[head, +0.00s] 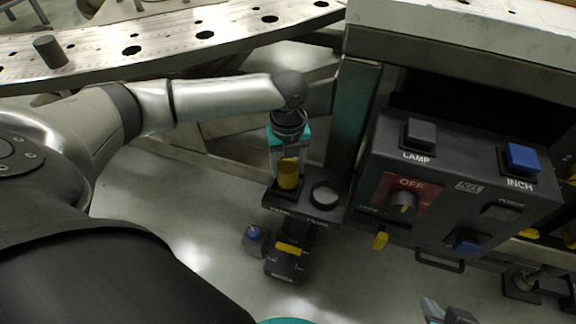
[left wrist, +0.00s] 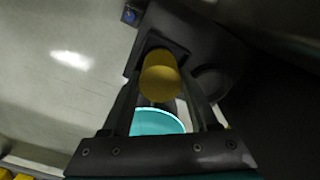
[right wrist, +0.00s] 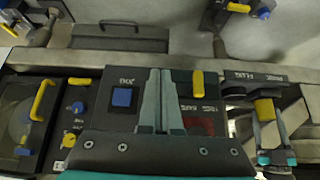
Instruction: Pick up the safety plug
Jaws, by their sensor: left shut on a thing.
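The safety plug is a yellow cylinder (head: 289,173) at a dark bracket (head: 307,208) left of the control box. My left gripper (head: 288,164) points down and is shut on the plug. The left wrist view shows the plug (left wrist: 160,75) between the two fingers, over a dark square base. Whether it is still seated in that base I cannot tell. The plug also shows in the right wrist view (right wrist: 265,109). My right gripper (right wrist: 160,100) has its fingers together with nothing between them, in front of the control panel.
The control box (head: 440,190) carries LAMP and INCH buttons and a red OFF switch plate (head: 403,195). A round dark fitting (head: 324,195) sits right beside the plug. A metal turret plate with holes (head: 180,38) lies behind my left arm.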

